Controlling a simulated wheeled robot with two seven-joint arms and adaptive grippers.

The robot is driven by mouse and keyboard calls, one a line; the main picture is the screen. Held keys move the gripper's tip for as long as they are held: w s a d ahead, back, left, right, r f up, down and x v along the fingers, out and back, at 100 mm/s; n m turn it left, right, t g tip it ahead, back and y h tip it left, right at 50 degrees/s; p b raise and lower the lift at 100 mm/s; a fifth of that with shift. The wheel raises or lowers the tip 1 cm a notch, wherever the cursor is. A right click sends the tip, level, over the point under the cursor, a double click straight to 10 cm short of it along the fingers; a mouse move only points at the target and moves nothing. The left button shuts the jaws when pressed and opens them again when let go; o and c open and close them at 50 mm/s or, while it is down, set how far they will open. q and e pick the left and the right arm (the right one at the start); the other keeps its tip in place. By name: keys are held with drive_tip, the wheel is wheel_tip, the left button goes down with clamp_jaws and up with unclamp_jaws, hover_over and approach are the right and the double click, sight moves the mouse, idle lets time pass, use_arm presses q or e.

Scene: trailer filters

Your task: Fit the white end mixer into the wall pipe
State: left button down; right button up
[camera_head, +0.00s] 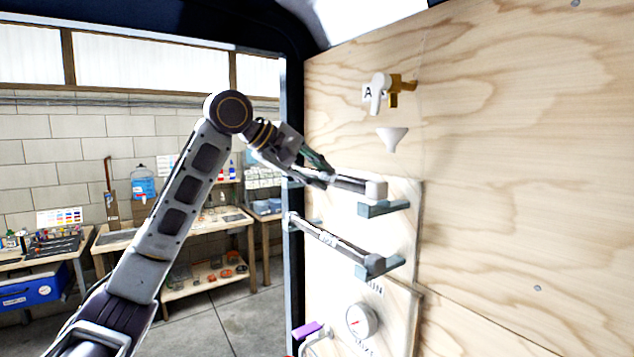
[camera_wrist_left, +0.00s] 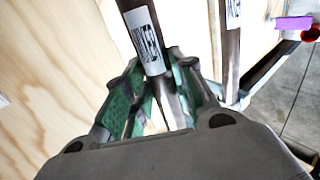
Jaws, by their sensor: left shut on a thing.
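The white end mixer, a dark tube with a white block end (camera_head: 376,189), lies roughly level at the upper bracket on the wall panel. My left gripper (camera_head: 326,177) is shut on the tube, left of the white end. In the left wrist view the green-padded fingers (camera_wrist_left: 158,92) close around the dark tube with a printed label (camera_wrist_left: 146,40). A brass pipe piece (camera_head: 402,86) with a white lever projects from the wooden wall, above and right of the gripper. A white funnel (camera_head: 392,138) is below it. My right gripper is not in view.
A second dark tube with a grey end (camera_head: 374,263) lies on the lower bracket (camera_head: 388,268). A round gauge (camera_head: 361,320) and a purple block (camera_head: 307,330) are below. The wooden wall (camera_head: 520,170) to the right is bare. Workbenches stand outside at the left.

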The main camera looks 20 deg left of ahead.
sight(317, 175)
use_arm(q)
drive_tip(key=shift+r, duration=2.6)
drive_tip(key=s+a+b, duration=0.5)
drive_tip(key=s+a, duration=0.7)
drive_tip(key=s, duration=0.3)
drive_tip(key=shift+s, duration=0.2)
drive_tip(key=shift+f, duration=0.1)
